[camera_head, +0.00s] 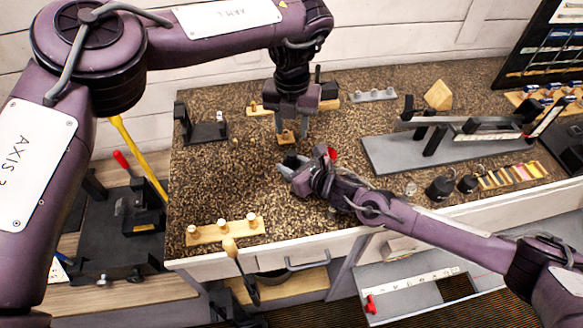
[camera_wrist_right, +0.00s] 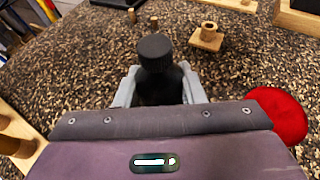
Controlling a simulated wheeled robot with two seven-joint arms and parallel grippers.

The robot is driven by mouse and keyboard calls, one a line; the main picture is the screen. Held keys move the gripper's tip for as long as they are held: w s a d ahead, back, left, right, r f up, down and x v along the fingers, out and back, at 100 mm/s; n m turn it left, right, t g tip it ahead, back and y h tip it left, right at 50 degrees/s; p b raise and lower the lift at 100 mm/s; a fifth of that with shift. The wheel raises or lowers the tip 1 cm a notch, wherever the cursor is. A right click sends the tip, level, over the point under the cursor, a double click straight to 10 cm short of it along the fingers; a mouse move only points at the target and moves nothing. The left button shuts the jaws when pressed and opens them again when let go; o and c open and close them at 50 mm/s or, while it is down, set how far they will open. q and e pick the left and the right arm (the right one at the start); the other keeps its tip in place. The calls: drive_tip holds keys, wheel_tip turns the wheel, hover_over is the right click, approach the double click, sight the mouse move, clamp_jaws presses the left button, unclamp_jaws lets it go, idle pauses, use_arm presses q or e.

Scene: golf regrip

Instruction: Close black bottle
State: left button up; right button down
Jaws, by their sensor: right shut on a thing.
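The black bottle (camera_wrist_right: 158,84) stands upright between the grey fingers of my right gripper (camera_wrist_right: 156,90) in the right wrist view. A ribbed black cap (camera_wrist_right: 154,50) shows at its top; I cannot tell how tightly it sits. In the head view my right gripper (camera_head: 292,164) is low over the worktop and largely hides the bottle. My left gripper (camera_head: 291,124) points down behind it, fingers apart, above or near a small wooden block with a hole (camera_head: 286,136). The block also shows in the right wrist view (camera_wrist_right: 207,37); my left gripper does not.
A wooden rack with pegs (camera_head: 225,232) lies at the worktop's front left. A red round thing (camera_wrist_right: 278,115) shows beside my right gripper. A grey stand (camera_head: 400,155) and black weights (camera_head: 440,188) are to the right.

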use_arm(q)
drive_tip(key=n, duration=1.9)
drive_tip(key=shift+n, duration=0.4)
drive_tip(key=n, duration=1.1)
drive_tip(key=shift+n, duration=0.3)
